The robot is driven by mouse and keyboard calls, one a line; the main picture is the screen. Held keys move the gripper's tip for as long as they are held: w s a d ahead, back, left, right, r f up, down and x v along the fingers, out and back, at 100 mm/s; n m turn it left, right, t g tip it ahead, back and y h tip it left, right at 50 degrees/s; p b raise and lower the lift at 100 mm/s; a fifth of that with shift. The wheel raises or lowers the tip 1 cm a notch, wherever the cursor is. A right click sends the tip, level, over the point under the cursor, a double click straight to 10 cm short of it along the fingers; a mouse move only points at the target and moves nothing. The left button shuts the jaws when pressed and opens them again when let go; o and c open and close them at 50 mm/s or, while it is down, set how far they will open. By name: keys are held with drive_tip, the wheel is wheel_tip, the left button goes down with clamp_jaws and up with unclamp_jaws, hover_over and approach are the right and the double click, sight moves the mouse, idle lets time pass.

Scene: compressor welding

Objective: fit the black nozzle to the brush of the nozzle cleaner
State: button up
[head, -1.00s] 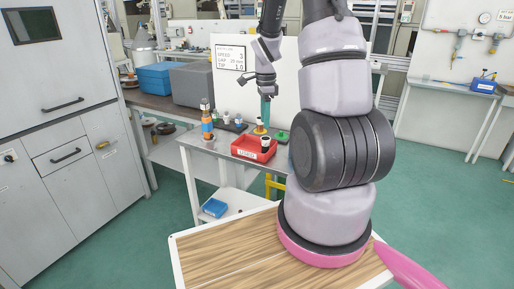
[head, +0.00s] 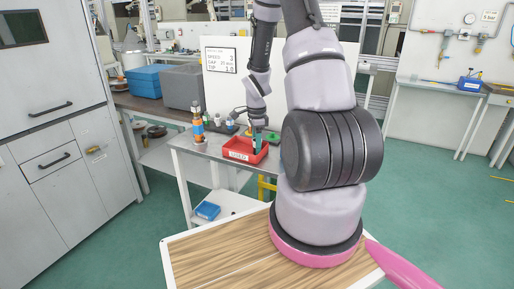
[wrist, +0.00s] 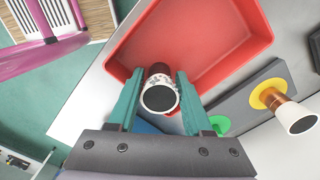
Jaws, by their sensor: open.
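The nozzle (wrist: 160,95), with a black end face, a speckled white rim and a dark body, stands at the near edge of the red tray (wrist: 235,40) in the wrist view. My gripper (wrist: 160,88) is open, with one teal finger on each side of the nozzle; I cannot tell whether they touch it. In the head view my gripper (head: 256,142) points down into the red tray (head: 236,156) and hides the nozzle. An upright orange and blue device (head: 198,127) stands left of the tray, perhaps the nozzle cleaner; its brush cannot be made out.
In the wrist view a dark block (wrist: 255,90) right of the tray bears a copper and white piece (wrist: 295,113) on a yellow ring, and a green disc (wrist: 219,125). A white panel (head: 228,85) stands behind the bench. A blue bin (head: 207,211) is on the lower shelf.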

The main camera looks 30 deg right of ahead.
clamp_jaws()
drive_tip(key=shift+r, duration=0.1)
wheel_tip(320, 180, up, 10)
drive_tip(key=shift+c, duration=2.2)
unclamp_jaws()
clamp_jaws()
